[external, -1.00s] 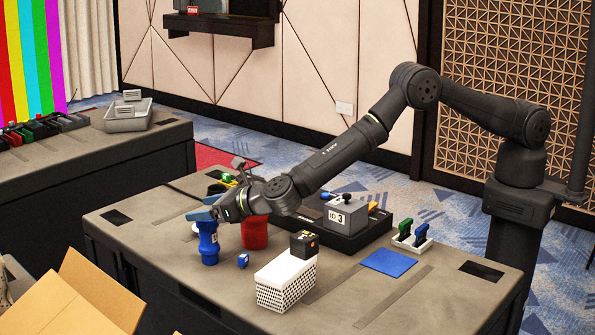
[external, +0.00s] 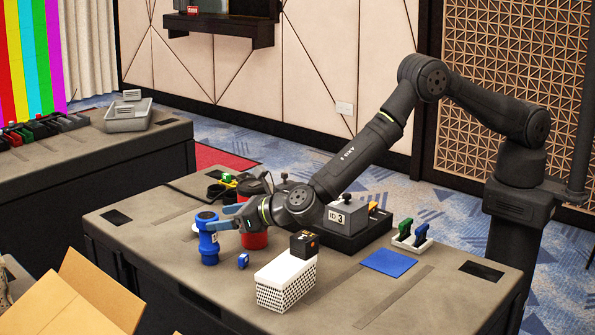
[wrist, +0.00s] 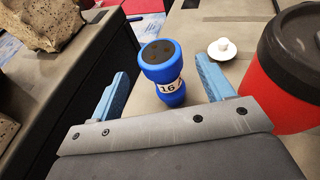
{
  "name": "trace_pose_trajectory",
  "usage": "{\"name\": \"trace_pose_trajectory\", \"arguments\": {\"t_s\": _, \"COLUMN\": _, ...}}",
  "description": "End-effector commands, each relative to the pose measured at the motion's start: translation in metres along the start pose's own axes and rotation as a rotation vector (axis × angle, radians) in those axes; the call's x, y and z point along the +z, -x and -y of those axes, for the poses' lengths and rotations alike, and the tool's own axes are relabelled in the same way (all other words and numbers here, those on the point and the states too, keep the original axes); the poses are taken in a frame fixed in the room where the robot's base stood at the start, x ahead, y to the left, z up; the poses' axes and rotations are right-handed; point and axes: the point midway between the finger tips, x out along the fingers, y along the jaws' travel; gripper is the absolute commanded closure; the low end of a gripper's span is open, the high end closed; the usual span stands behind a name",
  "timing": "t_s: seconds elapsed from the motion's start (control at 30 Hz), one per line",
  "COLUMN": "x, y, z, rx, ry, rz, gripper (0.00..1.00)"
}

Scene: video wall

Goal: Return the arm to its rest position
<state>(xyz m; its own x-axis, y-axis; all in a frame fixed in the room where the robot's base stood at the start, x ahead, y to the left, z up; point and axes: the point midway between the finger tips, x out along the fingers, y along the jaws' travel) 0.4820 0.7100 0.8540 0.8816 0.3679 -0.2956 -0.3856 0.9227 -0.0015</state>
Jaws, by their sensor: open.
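My gripper (external: 223,217) is open, with light blue fingers, low over the table beside a blue bottle (external: 208,247). The bottle stands upright on the table, left of the red container. In the wrist view the bottle (wrist: 166,78) has a dark top and a white label with 16. It shows between the spread fingers, just beyond the palm; nothing is gripped. Whether a finger touches it I cannot tell. My arm stretches left from its base at the right, its elbow raised.
A red container with a dark lid (wrist: 296,65) stands close to the right finger. A small blue item (external: 243,260), a white patterned box (external: 285,284) and a grey box marked ID 3 (external: 345,216) are nearby. A blue mat (external: 388,261) lies bare to the right.

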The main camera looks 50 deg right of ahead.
Motion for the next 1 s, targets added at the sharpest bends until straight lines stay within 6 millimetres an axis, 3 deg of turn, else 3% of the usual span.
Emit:
{"name": "trace_pose_trajectory", "arguments": {"t_s": 0.4, "x": 0.001, "y": 0.066, "z": 0.0, "rx": 0.001, "ry": 0.001, "rz": 0.001, "gripper": 0.27}}
{"name": "trace_pose_trajectory", "arguments": {"t_s": 1.0, "x": -0.001, "y": -0.03, "z": 0.001, "rx": -0.002, "ry": -0.003, "rz": -0.001, "gripper": 0.27}}
